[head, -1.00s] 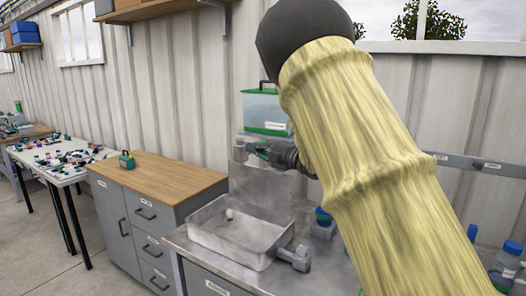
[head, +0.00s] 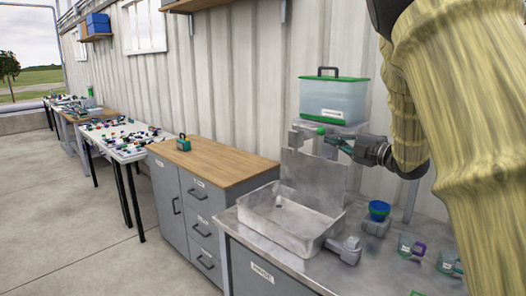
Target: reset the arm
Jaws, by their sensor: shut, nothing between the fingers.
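My gripper (head: 337,141) is small in the head view, just below the clear tote (head: 335,98) with the green lid and handle. It points left, beside the upper edge of the upright metal panel behind the sink. Its fingers are shut with nothing between them. Whether they touch the panel or the shelf under the tote, I cannot tell. My arm, in a yellowish sleeve, fills the right side and hides part of the wall and bench.
A metal sink basin (head: 285,222) is below the gripper, with a grey valve (head: 346,250) at its front right. A wood-topped cabinet (head: 213,160) and a cluttered white table (head: 122,139) are left. Floor is clear.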

